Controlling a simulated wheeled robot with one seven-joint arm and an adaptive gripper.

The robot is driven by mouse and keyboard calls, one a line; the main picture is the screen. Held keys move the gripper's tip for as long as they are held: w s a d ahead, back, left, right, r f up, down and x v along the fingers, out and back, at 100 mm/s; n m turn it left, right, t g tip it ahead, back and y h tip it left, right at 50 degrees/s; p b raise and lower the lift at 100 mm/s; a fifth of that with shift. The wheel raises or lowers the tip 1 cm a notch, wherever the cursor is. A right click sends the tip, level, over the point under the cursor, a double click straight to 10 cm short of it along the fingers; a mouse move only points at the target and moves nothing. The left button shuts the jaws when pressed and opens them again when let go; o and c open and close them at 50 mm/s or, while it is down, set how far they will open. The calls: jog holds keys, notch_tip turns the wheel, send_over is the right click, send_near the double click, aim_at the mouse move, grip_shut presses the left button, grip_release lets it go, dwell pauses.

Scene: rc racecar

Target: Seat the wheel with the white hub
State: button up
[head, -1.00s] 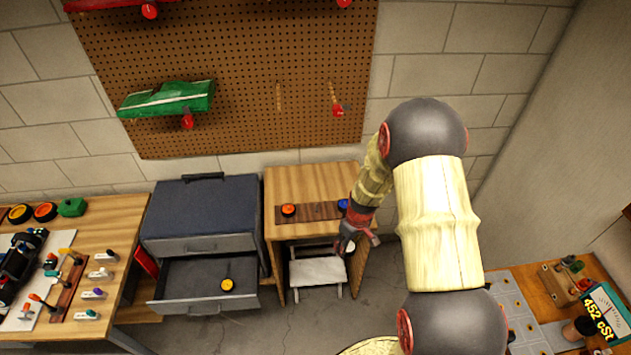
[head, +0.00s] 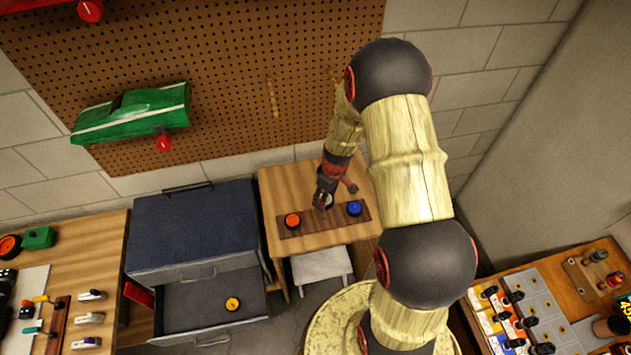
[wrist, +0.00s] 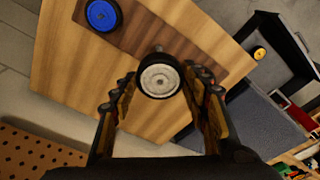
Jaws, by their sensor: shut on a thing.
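A black wheel with a white hub (wrist: 160,80) is held between the fingers of my gripper (wrist: 160,88), hub facing the wrist camera. In the head view my gripper (head: 326,198) is over the small wooden table, above the dark wood strip (head: 330,221) and between two other wheels. One wheel has an orange hub (head: 292,220), the other a blue hub (head: 354,208); both rest on the strip. The blue-hub wheel also shows in the wrist view (wrist: 102,14). I cannot tell the gap between the held wheel and the strip.
A dark cabinet (head: 195,225) with an open drawer holding a yellow-hub wheel (head: 232,304) stands left of the table. A workbench (head: 75,260) with tools is at far left. A pegboard (head: 240,70) with a green car body (head: 135,112) is behind. Another bench stands at right.

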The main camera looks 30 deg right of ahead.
jog(key=shift+w, duration=0.2)
jog(key=shift+b, duration=0.3)
jog(key=shift+f+b, duration=0.55)
notch_tip(320, 180, down, 5)
jog(key=b, duration=0.4)
jog(key=shift+r, duration=0.15)
jog(key=shift+b, duration=0.9)
dwell(1.2)
jog(key=shift+f+b, duration=2.25)
jog(key=shift+f, duration=0.3)
jog(key=o, duration=1.1)
